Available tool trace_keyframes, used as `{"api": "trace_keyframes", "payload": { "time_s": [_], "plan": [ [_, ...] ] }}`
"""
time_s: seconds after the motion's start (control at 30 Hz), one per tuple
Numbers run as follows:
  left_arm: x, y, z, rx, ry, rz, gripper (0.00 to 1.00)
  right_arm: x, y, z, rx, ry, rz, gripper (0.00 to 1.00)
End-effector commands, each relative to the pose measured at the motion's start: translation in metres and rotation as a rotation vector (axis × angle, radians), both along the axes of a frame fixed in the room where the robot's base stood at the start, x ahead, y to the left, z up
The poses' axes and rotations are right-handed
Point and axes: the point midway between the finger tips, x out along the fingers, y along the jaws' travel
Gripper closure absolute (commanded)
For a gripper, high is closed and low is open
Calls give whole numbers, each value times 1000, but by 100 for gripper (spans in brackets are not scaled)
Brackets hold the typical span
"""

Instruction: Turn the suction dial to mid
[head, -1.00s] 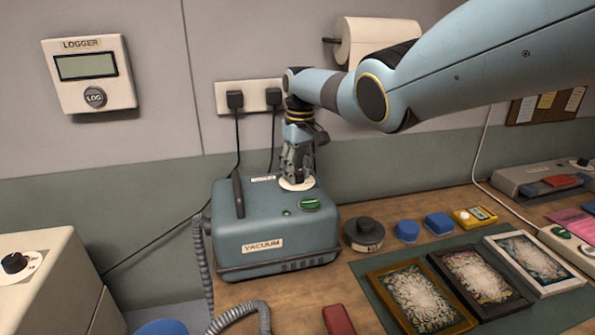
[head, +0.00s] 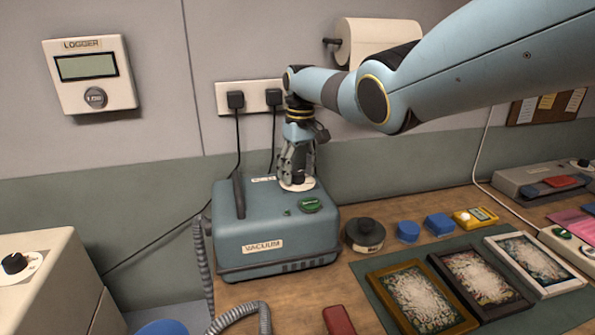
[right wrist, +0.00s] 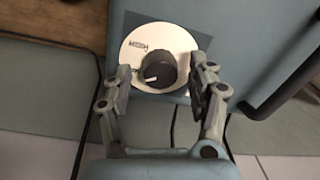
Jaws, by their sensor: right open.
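The blue-grey vacuum (head: 285,262) stands on the wooden bench. Its suction dial is a dark knob on a round pale plate (head: 298,187) on the top, toward the back; in the head view the gripper mostly hides it. In the right wrist view the dark knob (right wrist: 158,72) has a white pointer line aimed to the lower left, and the pale plate (right wrist: 143,44) carries small lettering, partly hidden. My right gripper (head: 298,172) points down over the dial. In the right wrist view its fingers (right wrist: 162,80) are open on both sides of the knob, with small gaps. My left gripper is not in view.
A green button (head: 311,205) sits on the vacuum in front of the dial. A dark handle (head: 238,197) rises on its left side. A dark round object (head: 366,236), blue blocks (head: 439,223) and framed panels (head: 473,279) lie to the right. The hose (head: 203,262) hangs at left.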

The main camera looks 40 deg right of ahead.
Motion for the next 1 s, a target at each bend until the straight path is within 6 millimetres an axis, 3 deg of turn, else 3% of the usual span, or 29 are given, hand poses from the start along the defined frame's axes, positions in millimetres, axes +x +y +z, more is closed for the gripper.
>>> {"api": "trace_keyframes", "payload": {
  "time_s": [0.5, 0.7, 1.0],
  "plan": [
    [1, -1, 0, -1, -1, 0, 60, 0, -5, 99, -2, -3, 1, 42],
    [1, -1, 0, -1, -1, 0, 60, 0, -6, 115, 0, -2, 1, 42],
    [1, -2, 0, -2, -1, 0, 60, -1, -6, 115, 0, -1, 1, 42]
  ]
}}
